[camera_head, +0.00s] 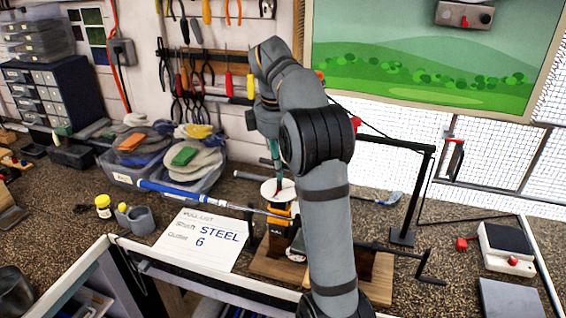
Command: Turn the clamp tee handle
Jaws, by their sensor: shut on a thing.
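The clamp (283,214), orange and black, stands on a wooden base (376,280) on the bench, partly hidden by my arm. A black bar with a crosspiece at its end, which looks like the tee handle (430,266), sticks out to the right of my arm. A golf club with a blue and white grip (180,193) runs from the left into the clamp. My gripper (273,150) is above and behind the clamp, away from that handle and largely hidden by my arm.
A white card reading "STEEL 6" (205,238) lies left of the clamp. Bins of pads (190,180) stand behind it. A black stand (403,238) rises at right, near a white box with red buttons (506,248). Tools hang on the wall.

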